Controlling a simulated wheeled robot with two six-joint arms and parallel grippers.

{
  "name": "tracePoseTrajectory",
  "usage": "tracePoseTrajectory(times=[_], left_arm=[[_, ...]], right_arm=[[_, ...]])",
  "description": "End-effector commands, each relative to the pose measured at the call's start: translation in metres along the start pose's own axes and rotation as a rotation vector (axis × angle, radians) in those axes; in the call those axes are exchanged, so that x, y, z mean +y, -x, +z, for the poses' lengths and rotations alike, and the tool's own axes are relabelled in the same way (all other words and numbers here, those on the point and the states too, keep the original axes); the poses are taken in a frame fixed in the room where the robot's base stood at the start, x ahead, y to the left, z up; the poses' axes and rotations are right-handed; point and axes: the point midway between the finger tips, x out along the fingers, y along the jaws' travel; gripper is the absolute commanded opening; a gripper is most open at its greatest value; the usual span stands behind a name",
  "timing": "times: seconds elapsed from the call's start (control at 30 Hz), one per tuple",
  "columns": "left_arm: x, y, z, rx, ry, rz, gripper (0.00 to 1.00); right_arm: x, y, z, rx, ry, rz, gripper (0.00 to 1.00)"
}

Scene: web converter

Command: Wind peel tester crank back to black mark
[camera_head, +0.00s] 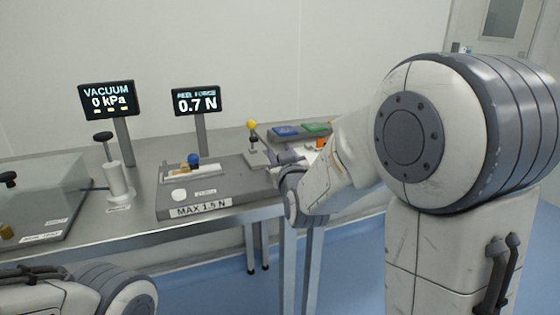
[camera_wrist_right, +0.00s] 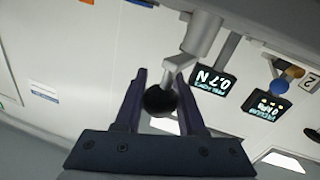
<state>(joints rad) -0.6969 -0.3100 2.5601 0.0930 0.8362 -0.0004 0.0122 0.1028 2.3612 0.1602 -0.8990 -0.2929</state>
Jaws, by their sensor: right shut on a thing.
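The peel tester is a grey slab (camera_head: 220,197) labelled MAX 1.5 N on the steel table, with a blue knob (camera_head: 194,159) on top. Its display (camera_head: 196,101) reads PEEL FORCE 0.7 N. In the right wrist view, my right gripper (camera_wrist_right: 162,82) has its dark fingers on either side of a black ball knob (camera_wrist_right: 159,101), shut on it. The knob ends a grey crank arm (camera_wrist_right: 182,64). In the head view my right gripper (camera_head: 287,160) is at the tester's right end and hides the crank. I cannot make out the black mark. My left gripper is out of view.
A vacuum display (camera_head: 107,97) reading 0 kPa and a black-handled pump (camera_head: 117,180) stand left of the tester. A yellow-knobbed lever (camera_head: 252,126) stands behind my right gripper.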

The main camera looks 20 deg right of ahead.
Motion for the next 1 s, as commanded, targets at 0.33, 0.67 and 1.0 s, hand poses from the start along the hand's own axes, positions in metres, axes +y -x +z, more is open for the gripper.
tracePoseTrajectory(times=[0.33, 0.67, 1.0], left_arm=[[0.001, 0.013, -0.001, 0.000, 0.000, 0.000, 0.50], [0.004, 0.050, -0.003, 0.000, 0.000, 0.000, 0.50], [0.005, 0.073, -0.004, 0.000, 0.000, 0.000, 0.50]], right_arm=[[-0.006, 0.006, -0.004, -0.059, 0.004, 0.273, 0.00], [-0.008, 0.011, -0.006, -0.113, 0.006, 0.562, 0.00], [-0.010, 0.014, -0.005, -0.147, 0.001, 0.758, 0.00]])
